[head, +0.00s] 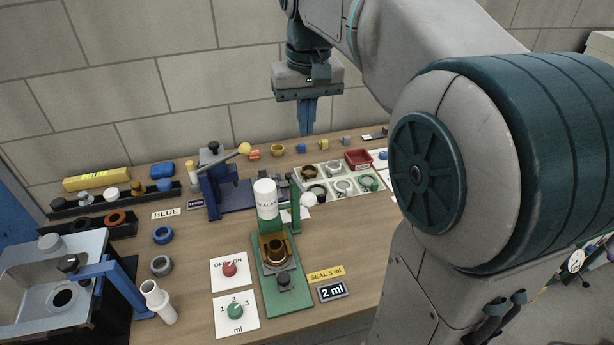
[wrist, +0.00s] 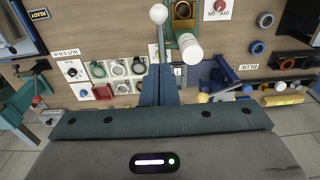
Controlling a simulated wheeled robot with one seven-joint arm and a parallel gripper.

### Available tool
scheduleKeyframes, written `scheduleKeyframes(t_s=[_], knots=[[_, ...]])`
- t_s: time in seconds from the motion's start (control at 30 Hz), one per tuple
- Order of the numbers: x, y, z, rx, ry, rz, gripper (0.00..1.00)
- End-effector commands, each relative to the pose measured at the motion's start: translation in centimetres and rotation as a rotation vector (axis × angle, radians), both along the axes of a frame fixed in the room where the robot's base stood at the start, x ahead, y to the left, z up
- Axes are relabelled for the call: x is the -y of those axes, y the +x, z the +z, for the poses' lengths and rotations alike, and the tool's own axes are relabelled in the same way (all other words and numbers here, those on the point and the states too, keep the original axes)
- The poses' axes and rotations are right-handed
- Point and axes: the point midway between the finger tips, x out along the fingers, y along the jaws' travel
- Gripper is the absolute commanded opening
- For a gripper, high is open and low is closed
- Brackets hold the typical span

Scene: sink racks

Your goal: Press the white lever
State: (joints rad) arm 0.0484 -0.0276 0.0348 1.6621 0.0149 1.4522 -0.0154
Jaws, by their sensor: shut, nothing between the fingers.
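The white lever shows in the head view as a white ball knob (head: 309,199) at the right side of a green dispenser stand (head: 272,240) that holds a white bottle (head: 266,198). In the wrist view the white lever's knob (wrist: 158,13) is at the top, with a thin rod below it, just beyond the fingertips. My gripper (head: 306,133) is shut and empty, pointing down, above the back of the table and higher than the lever. In the wrist view its blue fingers (wrist: 158,70) stand together. I see no contact with the lever.
A blue press (head: 225,190) with a yellow-knobbed lever stands left of the bottle. A white tray of rings (head: 340,187) and a red bin (head: 358,159) lie to the right. A red OFF/ON knob (head: 229,268) and a green dial (head: 235,311) sit in front.

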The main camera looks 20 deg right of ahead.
Motion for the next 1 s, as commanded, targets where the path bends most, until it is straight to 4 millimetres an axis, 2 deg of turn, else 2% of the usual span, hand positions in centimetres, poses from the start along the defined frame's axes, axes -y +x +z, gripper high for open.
scheduleKeyframes(t_s=[0.43,0.7,1.0], knots=[[-0.1,0.4,-9.1,-0.005,0.0,0.0,0.0],[-0.2,-1.2,-11.7,0.0,0.0,0.0,0.0],[-0.3,-1.6,-12.5,0.002,0.0,0.0,0.0]])
